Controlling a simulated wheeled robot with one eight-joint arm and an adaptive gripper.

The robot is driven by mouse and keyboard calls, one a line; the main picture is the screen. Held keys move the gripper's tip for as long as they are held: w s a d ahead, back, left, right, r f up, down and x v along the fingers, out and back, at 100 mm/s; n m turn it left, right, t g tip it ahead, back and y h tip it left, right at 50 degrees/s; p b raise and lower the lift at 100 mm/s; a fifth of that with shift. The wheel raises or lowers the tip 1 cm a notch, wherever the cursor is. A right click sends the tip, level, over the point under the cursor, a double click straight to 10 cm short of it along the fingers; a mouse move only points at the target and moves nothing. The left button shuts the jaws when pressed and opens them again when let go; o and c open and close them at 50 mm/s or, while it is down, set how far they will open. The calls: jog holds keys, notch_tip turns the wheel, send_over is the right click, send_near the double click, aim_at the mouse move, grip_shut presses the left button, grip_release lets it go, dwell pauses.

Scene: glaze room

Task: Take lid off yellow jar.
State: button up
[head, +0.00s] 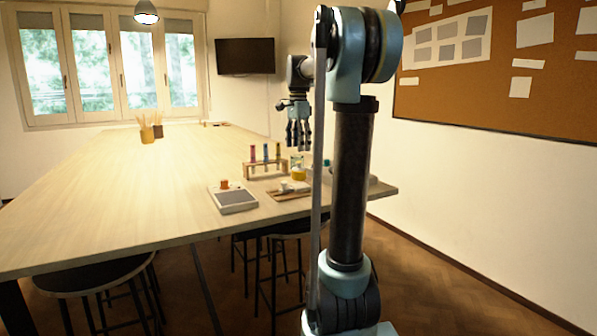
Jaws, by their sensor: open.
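A small yellow vessel (298,174), which looks like the yellow jar, stands on the table near its right end. It is too small here to tell whether a lid sits on it. My gripper (299,148) points down with its fingers spread, open and empty. In the picture it is just above the yellow vessel and the rack, apart from them. I cannot tell its exact height or distance from the vessel.
A wooden rack with coloured tubes (265,168) stands left of the vessel. A grey scale (234,199) bears a small orange item (224,184). A wooden board (287,192) holds small pale items. My arm hides part of the table's right end. The left table (110,195) is clear.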

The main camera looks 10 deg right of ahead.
aim_at(299, 162)
jog(key=shift+d+f, duration=0.15)
jog(key=shift+f, duration=3.65)
jog(key=c, duration=1)
